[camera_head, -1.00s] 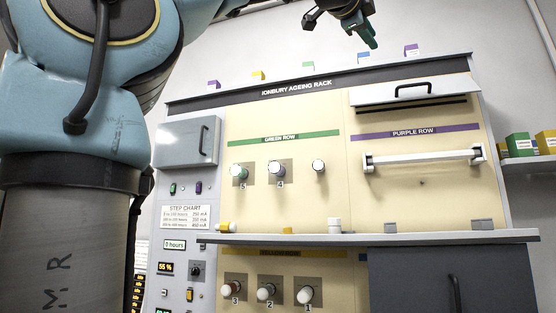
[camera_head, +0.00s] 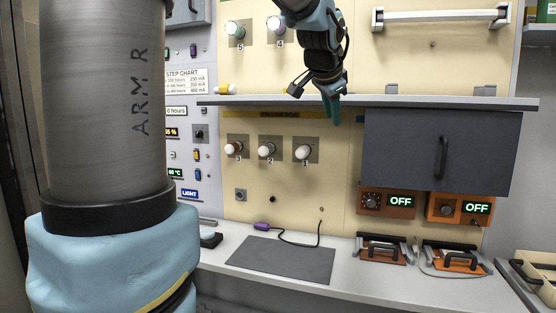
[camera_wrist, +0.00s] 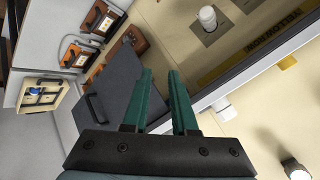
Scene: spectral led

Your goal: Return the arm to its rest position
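My gripper (camera_head: 331,108) hangs in front of the rack, near the middle shelf edge, with its green fingers pointing down. In the wrist view its two green fingers (camera_wrist: 162,100) stand apart with nothing between them. My arm reaches in from the top of the head view. The rack (camera_head: 345,180) is cream with numbered white bulbs below the shelf, among them bulb 1 (camera_head: 303,152) and bulb 2 (camera_head: 266,150).
The shelf (camera_head: 440,102) runs across behind my gripper. A dark grey door (camera_head: 410,150) with a handle is at right. The bench (camera_head: 350,275) below holds a dark mat (camera_head: 282,260) and two orange-and-black devices (camera_head: 383,250). A tray (camera_head: 535,275) stands at far right.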

